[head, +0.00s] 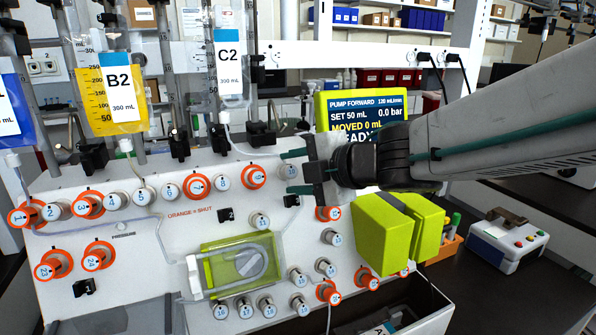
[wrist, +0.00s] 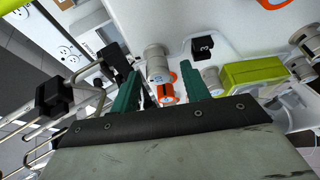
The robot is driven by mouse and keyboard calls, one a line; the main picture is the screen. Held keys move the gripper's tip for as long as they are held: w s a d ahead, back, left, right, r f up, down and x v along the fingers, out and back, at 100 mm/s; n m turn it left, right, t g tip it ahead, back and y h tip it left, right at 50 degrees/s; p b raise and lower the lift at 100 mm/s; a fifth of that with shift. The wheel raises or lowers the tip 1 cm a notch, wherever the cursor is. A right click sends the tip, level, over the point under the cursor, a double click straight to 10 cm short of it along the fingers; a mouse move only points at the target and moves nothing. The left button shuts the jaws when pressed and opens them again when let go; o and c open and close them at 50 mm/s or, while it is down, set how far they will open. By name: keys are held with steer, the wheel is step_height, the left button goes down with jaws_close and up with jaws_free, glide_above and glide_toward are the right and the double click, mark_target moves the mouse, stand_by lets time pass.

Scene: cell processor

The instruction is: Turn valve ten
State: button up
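Valve ten (head: 290,171) is a small white knob with a blue number label on the upper right of the white machine panel. My gripper (head: 294,172) reaches in from the right, with one green finger above this knob and one below it. In the wrist view, the two green fingers (wrist: 160,81) stand apart. A white knob (wrist: 156,62) and an orange-and-white knob end show between or just beyond them; I cannot read their numbers. The gripper is open, and I cannot tell whether either finger touches the knob.
Orange-ringed valve nine (head: 253,177) is just left of valve ten. An orange-ringed valve (head: 328,213) lies below right. A pump display (head: 362,112) stands behind my wrist. Hanging bags, including C2 (head: 230,75), are at upper left. A yellow-green block (head: 379,233) sits below my arm.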

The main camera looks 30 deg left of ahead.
steer(key=shift+w+d, duration=0.1)
steer(key=shift+d+r, duration=0.15)
steer(key=shift+d, duration=0.05)
steer(key=v, duration=0.7)
